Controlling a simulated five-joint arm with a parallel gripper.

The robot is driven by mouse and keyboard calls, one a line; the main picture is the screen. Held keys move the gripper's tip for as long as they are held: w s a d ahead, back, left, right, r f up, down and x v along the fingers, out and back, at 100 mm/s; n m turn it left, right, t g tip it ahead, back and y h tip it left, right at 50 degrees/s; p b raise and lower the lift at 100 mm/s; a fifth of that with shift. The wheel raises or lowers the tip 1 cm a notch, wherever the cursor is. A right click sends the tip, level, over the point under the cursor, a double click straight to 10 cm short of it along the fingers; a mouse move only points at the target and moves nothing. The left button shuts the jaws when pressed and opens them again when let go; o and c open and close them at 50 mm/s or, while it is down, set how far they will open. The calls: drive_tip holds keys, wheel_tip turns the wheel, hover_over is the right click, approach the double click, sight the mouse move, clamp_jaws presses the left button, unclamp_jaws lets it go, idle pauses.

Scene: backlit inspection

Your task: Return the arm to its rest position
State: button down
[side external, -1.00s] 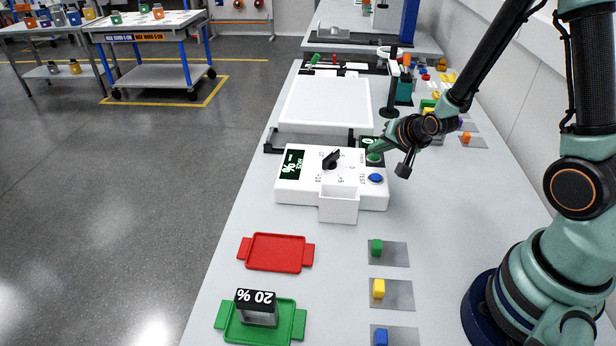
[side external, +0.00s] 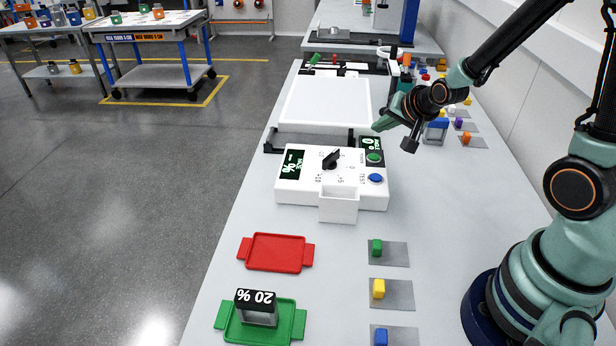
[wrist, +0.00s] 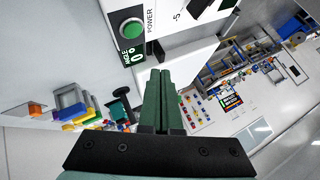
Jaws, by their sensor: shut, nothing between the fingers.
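My gripper (side external: 378,126) is in the air above the right side of the white control box (side external: 300,189), near its far right corner. Its green fingers are together with nothing between them; they also show closed in the wrist view (wrist: 162,100). The box carries a black knob (side external: 331,159), a green button (side external: 374,157) beside a small display, a blue button (side external: 376,178) and a lit display at its left. In the wrist view the green button (wrist: 131,29) is marked POWER and lies apart from the fingers.
A white panel (side external: 325,100) lies behind the box. In front are a red tray (side external: 275,253) and a green tray (side external: 293,322) bearing a block marked 20 %. Green (side external: 377,247), yellow (side external: 378,289) and blue (side external: 381,338) blocks sit on grey pads. Small coloured pieces fill the back right.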

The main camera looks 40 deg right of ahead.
drive_tip(key=shift+r, duration=0.1)
drive_tip(key=s+a+r+n+g+y, duration=0.2)
drive_tip(key=s+a+r+n+g, duration=0.1)
drive_tip(key=s+a+r+n, duration=0.6)
drive_tip(key=s+r+n, duration=0.2)
drive_tip(key=s+r, duration=0.1)
drive_tip(key=s, duration=0.1)
drive_tip(key=shift+s+a+r, duration=0.2)
drive_tip(key=shift+a, duration=0.2)
idle(0.5)
